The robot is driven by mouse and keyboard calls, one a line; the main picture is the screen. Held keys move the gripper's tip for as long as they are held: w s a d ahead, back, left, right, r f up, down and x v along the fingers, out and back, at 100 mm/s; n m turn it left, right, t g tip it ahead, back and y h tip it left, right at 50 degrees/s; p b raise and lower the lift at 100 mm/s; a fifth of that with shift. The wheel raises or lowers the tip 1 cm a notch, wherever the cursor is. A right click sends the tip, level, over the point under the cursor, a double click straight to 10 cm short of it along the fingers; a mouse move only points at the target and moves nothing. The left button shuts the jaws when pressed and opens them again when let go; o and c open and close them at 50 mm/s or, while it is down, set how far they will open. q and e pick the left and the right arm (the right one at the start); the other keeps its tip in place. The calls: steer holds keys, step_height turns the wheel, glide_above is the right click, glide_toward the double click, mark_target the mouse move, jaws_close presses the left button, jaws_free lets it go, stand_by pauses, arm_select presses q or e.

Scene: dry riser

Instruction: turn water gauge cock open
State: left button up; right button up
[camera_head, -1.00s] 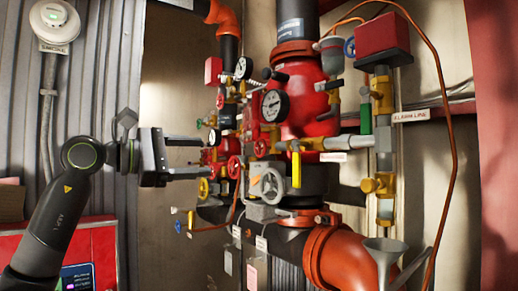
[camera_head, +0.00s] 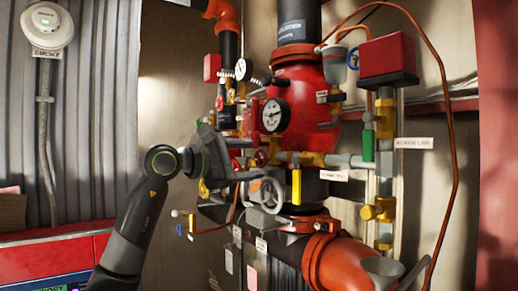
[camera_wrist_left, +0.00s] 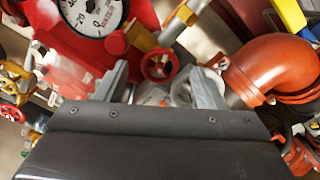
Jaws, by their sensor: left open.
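My left gripper (camera_head: 250,159) reaches in front of the pipework below the dial gauge (camera_head: 275,115). In the left wrist view its two grey fingers (camera_wrist_left: 161,80) are apart with nothing held between them. A small red handwheel (camera_wrist_left: 160,66) on a brass fitting shows just beyond and between the fingertips; it also shows in the head view (camera_head: 262,157). I cannot tell for sure which cock is the water gauge cock, as the labels are too small to read. The large dial (camera_wrist_left: 92,14) is at the upper left of the wrist view.
A grey handwheel (camera_head: 267,195) and a yellow lever (camera_head: 296,187) stand close to the gripper. The red vessel (camera_head: 300,92) rises above.

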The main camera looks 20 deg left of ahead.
mark_target(258, 159)
arm_select(q)
steer(key=shift+p+x, duration=0.55)
steer(key=shift+x, duration=1.15)
arm_select(e)
steer(key=shift+r, duration=0.85)
steer(key=shift+d, duration=0.1)
arm_select(q)
steer(key=c, duration=1)
